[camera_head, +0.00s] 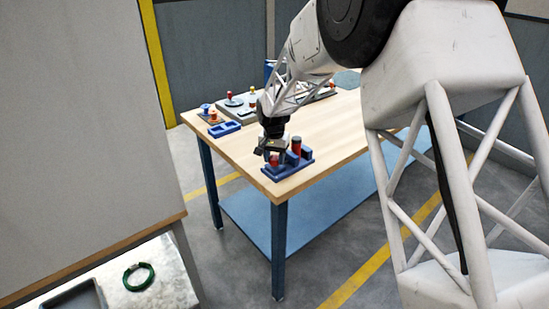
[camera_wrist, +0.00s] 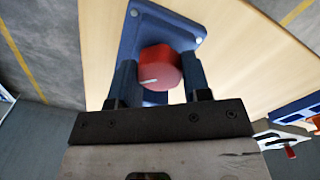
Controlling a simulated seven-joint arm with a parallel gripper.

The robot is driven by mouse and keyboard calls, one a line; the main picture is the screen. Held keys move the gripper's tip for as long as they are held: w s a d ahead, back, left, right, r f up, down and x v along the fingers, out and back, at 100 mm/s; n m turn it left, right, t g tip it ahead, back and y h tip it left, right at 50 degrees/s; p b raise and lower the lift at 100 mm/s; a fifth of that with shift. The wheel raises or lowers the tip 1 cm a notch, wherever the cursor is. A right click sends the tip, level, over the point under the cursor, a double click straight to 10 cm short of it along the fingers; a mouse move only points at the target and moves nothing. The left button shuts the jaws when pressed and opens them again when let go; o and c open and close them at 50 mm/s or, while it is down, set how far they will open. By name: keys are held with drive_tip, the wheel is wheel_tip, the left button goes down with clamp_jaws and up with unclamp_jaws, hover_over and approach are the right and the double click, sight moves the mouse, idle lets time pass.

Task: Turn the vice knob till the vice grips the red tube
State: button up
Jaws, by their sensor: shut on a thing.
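The blue vice (camera_head: 288,168) stands at the near corner of the wooden table. The red tube (camera_head: 296,145) is upright at the vice's blue blocks; whether they touch it is too small to tell. The red knob (camera_wrist: 160,66), with a white mark on its face, sits between the two fingers of my gripper (camera_wrist: 159,78) in the wrist view. My gripper (camera_head: 272,148) is shut on the knob, pointing down at the vice's left part. The tube is not clearly visible in the wrist view, and the knob is partly hidden in the head view.
The wooden table (camera_head: 235,145) is clear around the vice's back side. A blue frame-like holder (camera_head: 224,129) and boards with small coloured parts lie farther back. A green coil (camera_head: 138,277) lies on a separate pale surface at lower left.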

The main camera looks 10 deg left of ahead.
sight(275, 157)
drive_tip(key=m, duration=0.3)
drive_tip(key=shift+m, duration=2.3)
drive_tip(key=o, duration=0.9)
drive_tip(key=shift+o, duration=0.2)
drive_tip(key=shift+r, duration=0.1)
drive_tip(key=shift+w+r, duration=0.1)
drive_tip(key=shift+r, duration=3.75)
